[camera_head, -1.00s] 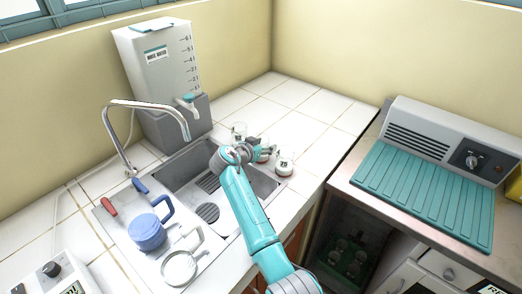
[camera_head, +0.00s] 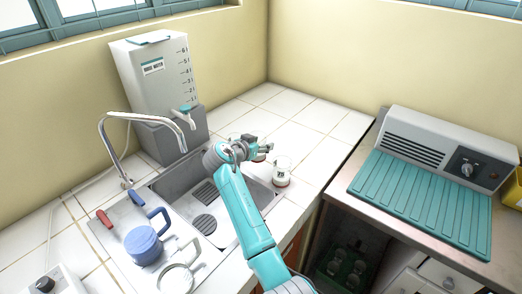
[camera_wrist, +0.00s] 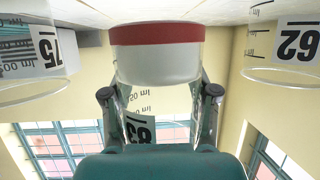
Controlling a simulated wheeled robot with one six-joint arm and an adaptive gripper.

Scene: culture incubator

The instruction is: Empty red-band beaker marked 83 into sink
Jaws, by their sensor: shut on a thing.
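The red-band beaker marked 83 (camera_wrist: 155,65) stands between my gripper's fingers in the wrist view, which is upside down. Its red band is at its base, with whitish contents against it. My gripper (camera_wrist: 160,95) is shut on it, one finger on each side. In the head view my gripper (camera_head: 264,149) is over the counter behind the sink's right end and largely hides the beaker. I cannot tell whether its base is clear of the counter. The sink (camera_head: 180,183) is a grey basin to the left of my gripper.
A clear beaker (camera_head: 282,172) stands close to the right of my gripper, and another (camera_head: 235,137) is partly hidden behind it. A tap (camera_head: 135,116) arches over the sink. A blue jug (camera_head: 145,243) stands in front of the basin. The tiled counter at the back right is free.

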